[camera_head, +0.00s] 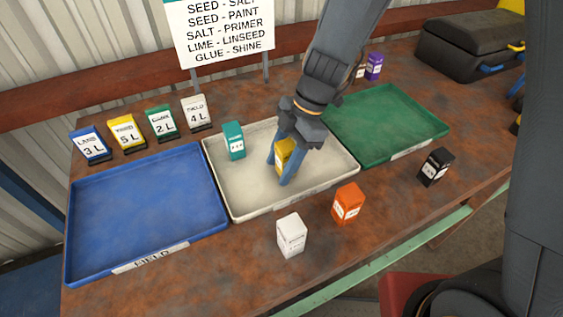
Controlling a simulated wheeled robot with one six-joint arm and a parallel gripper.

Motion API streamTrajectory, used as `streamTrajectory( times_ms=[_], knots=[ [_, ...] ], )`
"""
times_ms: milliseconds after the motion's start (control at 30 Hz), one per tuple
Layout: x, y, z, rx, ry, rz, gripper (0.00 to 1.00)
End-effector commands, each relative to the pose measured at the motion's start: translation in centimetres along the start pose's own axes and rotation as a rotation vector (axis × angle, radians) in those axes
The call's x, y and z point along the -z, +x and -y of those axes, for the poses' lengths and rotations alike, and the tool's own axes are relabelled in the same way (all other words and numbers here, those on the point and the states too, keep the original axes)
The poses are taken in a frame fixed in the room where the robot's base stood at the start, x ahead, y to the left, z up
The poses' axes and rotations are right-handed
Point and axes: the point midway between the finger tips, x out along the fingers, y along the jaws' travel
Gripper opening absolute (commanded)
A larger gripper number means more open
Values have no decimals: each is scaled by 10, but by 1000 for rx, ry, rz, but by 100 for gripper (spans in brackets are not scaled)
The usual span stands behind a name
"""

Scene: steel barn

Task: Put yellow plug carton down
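The yellow plug carton (285,150) is between the blue fingers of my gripper (278,168), which look closed on its sides. The carton is over the white tray (248,213), right of its middle. One finger covers part of the carton, and I cannot tell whether its base touches the tray floor. A teal carton (234,141) stands in the same tray, to the left of my gripper and apart from it.
A blue tray (145,205) lies left and an empty green tray (385,120) right. White (291,235), orange (347,203) and black (436,166) cartons stand in front. Purple (374,66) stands behind. Small number cards (126,133) line the back left. The white tray's left front is clear.

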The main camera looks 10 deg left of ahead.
Motion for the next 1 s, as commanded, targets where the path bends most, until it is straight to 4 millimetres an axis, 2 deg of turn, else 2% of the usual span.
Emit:
streamTrajectory(
  times_ms=[467, 567, 1000],
  knots=[
    [2, -7, -1, -3, -1, 0, 50],
    [1, -20, -2, -6, -2, 0, 50],
    [0, -102, -1, -4, -1, 1, 50]
  ],
)
